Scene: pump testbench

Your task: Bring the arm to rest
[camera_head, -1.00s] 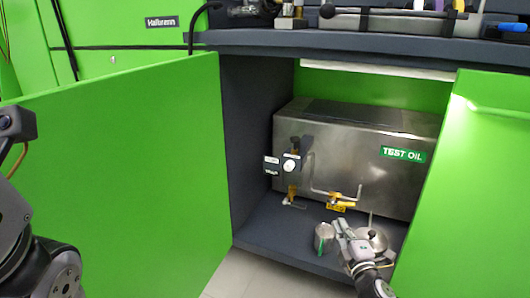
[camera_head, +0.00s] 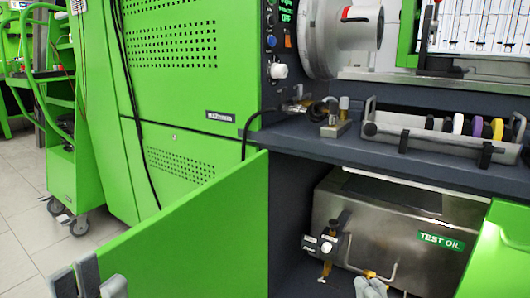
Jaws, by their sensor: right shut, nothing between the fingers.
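My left gripper (camera_head: 92,284) shows at the bottom left edge, in front of the open green cabinet door; only its grey upper parts are in view, and I cannot tell how far its fingers are apart. My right gripper (camera_head: 368,288) shows at the bottom edge, in front of the open cabinet. It is shut and holds nothing. The rest of both arms is cut off by the frame.
A metal TEST OIL tank (camera_head: 395,225) with a valve stands in the cabinet. The open green door (camera_head: 190,240) is on the left. Above is a dark bench (camera_head: 350,150) with a tray (camera_head: 400,130) of coloured rings. A green trolley (camera_head: 62,150) stands far left.

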